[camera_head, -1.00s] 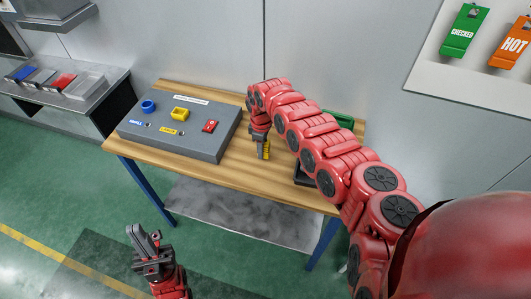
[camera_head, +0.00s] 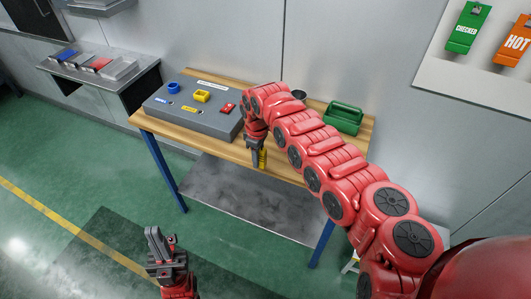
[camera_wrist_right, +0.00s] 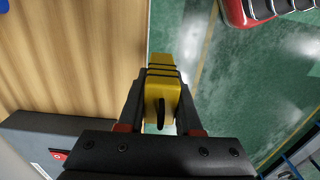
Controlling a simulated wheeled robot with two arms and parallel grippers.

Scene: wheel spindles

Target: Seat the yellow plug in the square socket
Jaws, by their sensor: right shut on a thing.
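The yellow plug (camera_head: 262,159) is in my right gripper (camera_head: 257,146), which is shut on it; it points down near the table's front edge, to the right of the grey panel box (camera_head: 190,118). In the right wrist view the plug (camera_wrist_right: 162,85) sits between the fingers of the right gripper (camera_wrist_right: 160,105), and the floor shows beyond the table edge beside it. The yellow square socket (camera_head: 202,96) is on top of the box, apart from the plug. My left gripper (camera_head: 160,242) is low over the floor, away from the table; its finger gap is unclear.
The box also bears a blue round socket (camera_head: 173,88) and a red switch (camera_head: 228,107). A green carrier (camera_head: 344,118) and a dark round cup (camera_head: 299,95) stand at the back right of the wooden table (camera_head: 225,149). A side bench (camera_head: 118,72) stands at the left.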

